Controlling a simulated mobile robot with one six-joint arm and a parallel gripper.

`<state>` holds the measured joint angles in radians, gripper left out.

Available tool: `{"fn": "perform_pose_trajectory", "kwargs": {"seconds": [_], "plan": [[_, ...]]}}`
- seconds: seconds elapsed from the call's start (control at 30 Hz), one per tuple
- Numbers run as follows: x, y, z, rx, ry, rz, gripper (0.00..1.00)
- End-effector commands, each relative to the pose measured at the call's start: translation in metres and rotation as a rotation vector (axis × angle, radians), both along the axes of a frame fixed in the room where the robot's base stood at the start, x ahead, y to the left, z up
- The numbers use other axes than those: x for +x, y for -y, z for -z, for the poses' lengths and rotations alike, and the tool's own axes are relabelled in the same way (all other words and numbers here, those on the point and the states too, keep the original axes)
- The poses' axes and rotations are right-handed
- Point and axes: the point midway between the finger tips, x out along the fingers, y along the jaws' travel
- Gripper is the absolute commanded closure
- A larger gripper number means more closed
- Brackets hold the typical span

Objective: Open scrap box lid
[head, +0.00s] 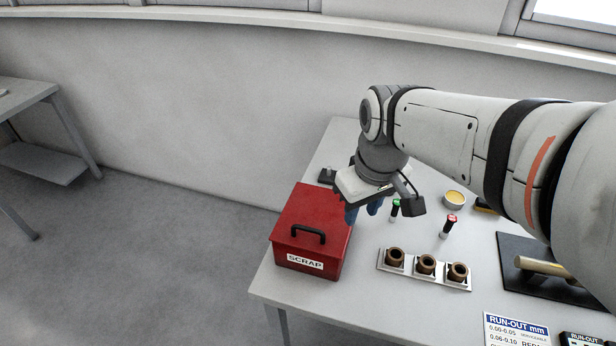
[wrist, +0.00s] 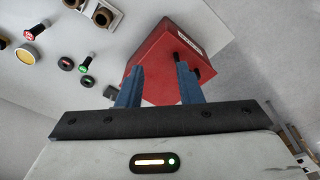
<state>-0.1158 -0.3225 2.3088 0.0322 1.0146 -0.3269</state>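The red scrap box (head: 312,262) stands at the left end of the workbench, with a white SCRAP label on its front. Its lid (head: 318,207) is shut and has a black handle (head: 308,234) near the front edge. My gripper (head: 363,212) is just right of the box in the head view, pointing down, its blue fingers partly hidden by the wrist. In the wrist view, my gripper (wrist: 156,82) has its two blue fingers apart with nothing between them. The box (wrist: 160,62) shows beyond the fingertips, and its handle (wrist: 188,42) is partly hidden by the right finger.
A tray (head: 424,278) with three brown bushings lies right of the box. A green-topped plunger (head: 395,208), a red-topped one (head: 448,227) and a yellow dish (head: 454,198) stand behind it. A dark mat (head: 520,252) is at right. Open floor (head: 120,260) lies left of the bench.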

Motion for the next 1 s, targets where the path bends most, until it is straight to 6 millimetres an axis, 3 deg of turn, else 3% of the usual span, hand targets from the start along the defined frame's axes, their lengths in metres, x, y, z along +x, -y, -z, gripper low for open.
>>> {"fn": "perform_pose_trajectory", "kwargs": {"seconds": [0.03, 0.2, 0.4, 0.67, 1.0], "plan": [[0.016, -0.011, 0.007, -0.004, -0.044, -0.101, 0.67], [0.057, -0.046, 0.022, 0.002, -0.156, -0.447, 0.67], [0.085, -0.077, 0.039, 0.028, -0.237, -0.721, 0.67], [0.090, -0.088, 0.057, 0.041, -0.264, -0.815, 0.67], [0.080, -0.090, 0.108, 0.041, -0.263, -0.810, 0.67]]}}
